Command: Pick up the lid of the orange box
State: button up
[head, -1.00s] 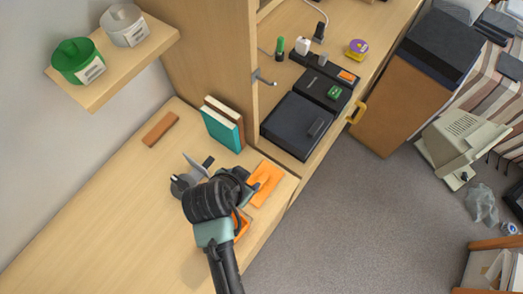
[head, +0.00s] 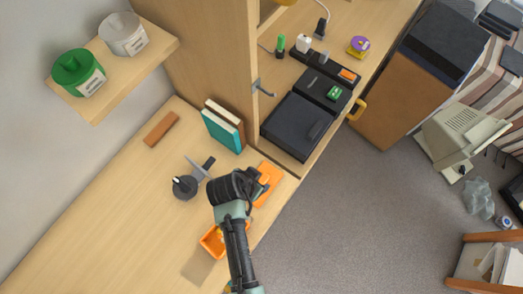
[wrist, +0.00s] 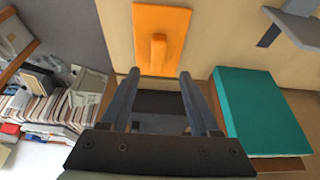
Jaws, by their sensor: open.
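The orange lid (head: 268,172) lies flat on the desk near its right edge. In the wrist view the lid (wrist: 145,22) shows its raised handle (wrist: 159,52) just beyond my fingertips. My gripper (wrist: 158,78) is open and empty, its two fingers pointing toward the lid. In the head view my gripper (head: 262,186) is over or beside the lid's near part and hides some of it; I cannot tell its height. The open orange box (head: 210,243) stands apart from the lid, partly hidden by my arm, with something yellow inside.
A teal book (head: 222,130) stands by the cabinet, and shows at right in the wrist view (wrist: 262,115). A dark round object (head: 185,187) and a grey bladed thing (head: 196,168) are left of my gripper. The desk's left side is mostly clear.

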aim_at(261, 182)
jog(key=shift+s+x, duration=0.2)
jog(key=shift+x, duration=1.1)
jog(key=shift+s+x, duration=0.2)
jog(key=shift+x, duration=1.05)
jog(key=shift+f, duration=0.15)
grip_shut()
